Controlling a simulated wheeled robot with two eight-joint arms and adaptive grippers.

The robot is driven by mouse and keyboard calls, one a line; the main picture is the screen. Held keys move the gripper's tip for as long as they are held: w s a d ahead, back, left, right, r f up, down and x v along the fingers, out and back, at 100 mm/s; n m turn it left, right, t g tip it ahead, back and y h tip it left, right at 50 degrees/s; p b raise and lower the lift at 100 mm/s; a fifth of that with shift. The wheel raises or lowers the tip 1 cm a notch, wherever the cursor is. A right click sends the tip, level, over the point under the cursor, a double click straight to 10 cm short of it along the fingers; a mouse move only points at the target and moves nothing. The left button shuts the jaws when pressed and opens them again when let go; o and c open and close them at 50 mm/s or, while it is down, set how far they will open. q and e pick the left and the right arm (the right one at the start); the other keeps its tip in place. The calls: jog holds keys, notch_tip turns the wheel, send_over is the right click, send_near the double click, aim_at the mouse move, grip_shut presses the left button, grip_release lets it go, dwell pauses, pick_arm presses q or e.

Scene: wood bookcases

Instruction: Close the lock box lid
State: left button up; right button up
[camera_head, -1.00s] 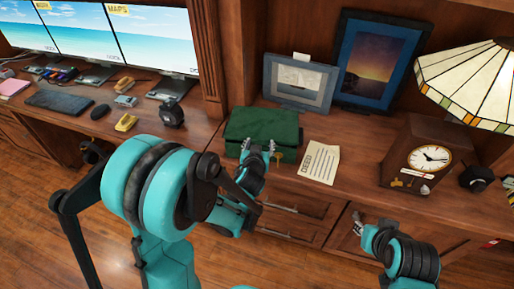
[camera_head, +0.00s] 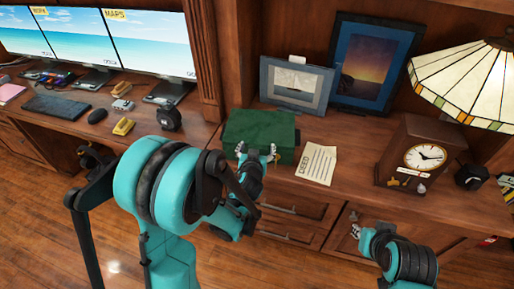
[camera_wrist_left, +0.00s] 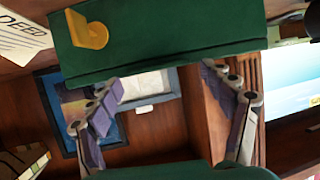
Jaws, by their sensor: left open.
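The green lock box (camera_head: 262,125) sits on the wooden counter in the head view. Its lid looks down over the box, but I cannot tell whether it is fully shut. In the left wrist view the green box (camera_wrist_left: 170,35) fills the top, with a yellow latch (camera_wrist_left: 88,32) on its face. My left gripper (camera_head: 256,151) is at the box's front side, open and empty, its fingers spread; contact with the box is unclear. The left wrist view shows both fingers (camera_wrist_left: 160,80) apart by the box's edge. My right gripper (camera_head: 356,228) is low at the right, away from the box.
A paper deed (camera_head: 317,163) lies just right of the box. Two framed pictures (camera_head: 295,85) lean behind it. A wooden clock (camera_head: 422,155) and a stained-glass lamp (camera_head: 470,85) stand farther right. Monitors (camera_head: 150,45) and a keyboard (camera_head: 58,106) are at the left.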

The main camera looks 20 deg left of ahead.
pick_arm(q)
jog(key=shift+s, duration=0.1)
jog(key=v, duration=1.2)
jog(key=shift+a, duration=0.1)
jog(key=s+a+m+g+h, duration=0.1)
jog(key=s+g, duration=0.5)
jog(key=s, duration=0.8)
jog(key=shift+s+a+r+m+h, duration=0.15)
jog(key=shift+a+r+m+h, duration=0.3)
jog(key=shift+h, duration=0.15)
dwell(0.9)
